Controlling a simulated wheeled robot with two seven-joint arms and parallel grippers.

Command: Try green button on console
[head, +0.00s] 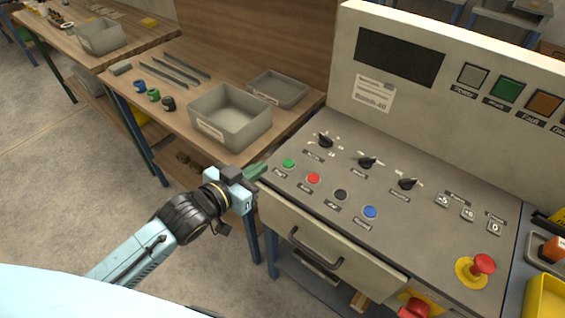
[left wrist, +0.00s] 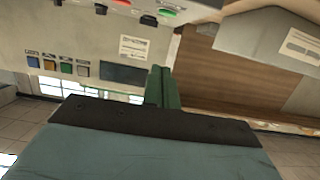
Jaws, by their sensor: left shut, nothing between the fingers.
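The console (head: 420,220) has a sloped grey panel with a row of round buttons. The green button (head: 288,163) is at the left end of the row, beside a red button (head: 313,178), a black one and a blue one. My left gripper (head: 258,169) is shut and empty, with its green fingers just left of the green button and apart from it. In the left wrist view the shut fingers (left wrist: 162,88) point toward the console, and the green button (left wrist: 167,12) shows at the top edge. My right gripper is not in view.
A workbench with a grey bin (head: 230,117) and a shallow tray (head: 278,88) stands left of the console. A drawer handle (head: 315,247) sits below the panel. A red emergency stop (head: 484,264) is at the panel's right. Three black knobs lie behind the buttons.

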